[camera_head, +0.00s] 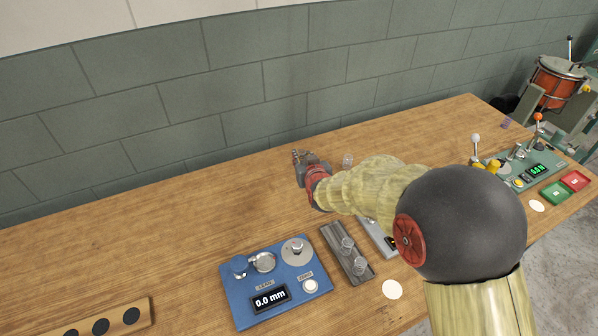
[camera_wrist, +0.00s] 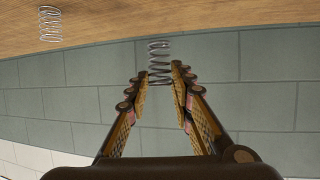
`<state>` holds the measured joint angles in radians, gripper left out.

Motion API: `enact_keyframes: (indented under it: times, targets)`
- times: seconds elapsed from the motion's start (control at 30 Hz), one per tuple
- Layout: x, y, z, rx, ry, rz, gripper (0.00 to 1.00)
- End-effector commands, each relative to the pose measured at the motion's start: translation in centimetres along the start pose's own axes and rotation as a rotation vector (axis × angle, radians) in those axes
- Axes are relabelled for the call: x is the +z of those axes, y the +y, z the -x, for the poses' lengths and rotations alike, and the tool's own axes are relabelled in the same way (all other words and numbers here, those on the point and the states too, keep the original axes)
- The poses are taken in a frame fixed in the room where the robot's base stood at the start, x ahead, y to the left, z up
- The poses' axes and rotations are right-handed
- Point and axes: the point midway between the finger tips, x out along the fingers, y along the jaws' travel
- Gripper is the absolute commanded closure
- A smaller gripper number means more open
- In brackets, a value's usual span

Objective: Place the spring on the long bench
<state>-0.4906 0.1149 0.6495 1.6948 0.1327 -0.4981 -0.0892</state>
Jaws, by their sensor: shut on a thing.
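My gripper (camera_head: 301,160) is over the back part of the long wooden bench (camera_head: 150,235), near the wall. In the wrist view my gripper (camera_wrist: 159,80) is shut on a metal coil spring (camera_wrist: 159,60), held between its fingertips. The held spring is too small to make out clearly in the head view. I cannot tell whether it touches the bench top. A second coil spring (camera_wrist: 50,24) stands on the bench in the wrist view; it also shows just right of my gripper in the head view (camera_head: 347,160).
A green lever machine (camera_head: 545,158), a green tray (camera_head: 556,193) and a red tray (camera_head: 575,181) are at the right.

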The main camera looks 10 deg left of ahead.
Motion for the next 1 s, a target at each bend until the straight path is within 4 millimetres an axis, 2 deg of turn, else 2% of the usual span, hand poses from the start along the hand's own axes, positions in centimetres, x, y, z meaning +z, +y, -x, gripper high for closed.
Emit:
enact_keyframes:
  times: [0.03,0.2,0.47,0.67,1.0]
  targets:
    - [1.0,-0.1,-1.2,0.0,-0.003,0.0,1.0]
    - [2.0,-0.4,-3.5,0.0,0.001,0.0,1.0]
    - [2.8,-0.6,-5.0,0.0,0.001,0.0,1.0]
    - [5.4,-0.5,-5.9,0.0,-0.001,0.001,1.0]
    - [5.5,-0.5,-6.0,0.0,0.001,0.0,1.0]
